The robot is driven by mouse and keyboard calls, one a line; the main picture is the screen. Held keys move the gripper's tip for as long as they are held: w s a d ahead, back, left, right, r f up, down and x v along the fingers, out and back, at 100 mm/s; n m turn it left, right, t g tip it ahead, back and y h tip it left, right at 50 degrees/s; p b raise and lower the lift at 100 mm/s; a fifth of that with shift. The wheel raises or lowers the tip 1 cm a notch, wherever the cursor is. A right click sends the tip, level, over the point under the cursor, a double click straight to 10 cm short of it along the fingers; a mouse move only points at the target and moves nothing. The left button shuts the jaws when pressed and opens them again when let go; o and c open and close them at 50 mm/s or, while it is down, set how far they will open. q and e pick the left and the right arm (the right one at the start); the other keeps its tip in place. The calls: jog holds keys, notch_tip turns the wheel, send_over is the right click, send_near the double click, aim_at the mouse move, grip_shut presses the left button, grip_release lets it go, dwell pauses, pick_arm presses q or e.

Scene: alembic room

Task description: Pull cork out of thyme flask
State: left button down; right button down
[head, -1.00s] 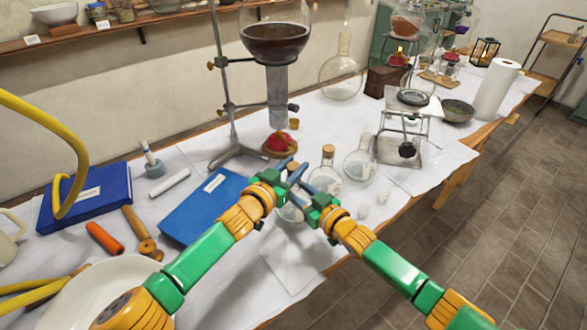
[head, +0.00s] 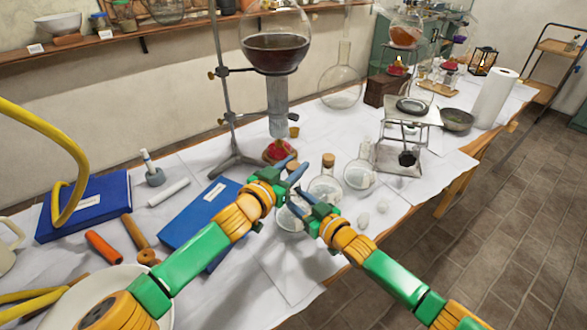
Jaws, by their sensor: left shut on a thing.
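A small clear flask (head: 289,220) stands on the paper-covered table under my grippers; its neck is largely hidden by the fingers. I cannot read a thyme label on it. My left gripper (head: 293,170) is above this flask, its blue fingers shut on a small brown cork (head: 292,166) that is partly hidden. My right gripper (head: 297,200) is just below, with its fingers by the flask's neck; whether they close on it is hidden. A second flask (head: 326,187) with its cork in stands just behind to the right. An uncorked flask (head: 360,175) stands farther right.
A metal stand (head: 226,100) holds a large dark-filled flask (head: 275,50) behind my grippers. A blue book (head: 200,215) lies to the left. Small white lumps (head: 372,212) lie to the right, near the table's front edge. A wire-framed stand (head: 410,135) is beyond.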

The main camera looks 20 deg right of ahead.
aim_at(294, 166)
pick_arm(q)
jog(key=shift+r, duration=0.25)
pick_arm(e)
jog(key=shift+c, duration=1.8)
grip_release()
jog(key=shift+s, duration=0.1)
pick_arm(q)
jog(key=shift+r, duration=0.15)
pick_arm(e)
jog(key=shift+s+d, duration=0.15)
jog(key=shift+s, duration=0.2)
pick_arm(q)
jog(key=shift+r+p, duration=0.8)
jog(key=shift+p, duration=0.15)
notch_tip(294, 166, up, 4)
jog(key=p, duration=0.4)
jog(key=shift+r, duration=0.1)
pick_arm(e)
jog(key=s+d+r, duration=0.3)
jog(key=s+r, duration=0.2)
jog(key=s, duration=0.5)
jog(key=shift+s+d+r, duration=0.2)
jog(key=shift+d+r, duration=0.1)
jog(key=shift+d, duration=0.1)
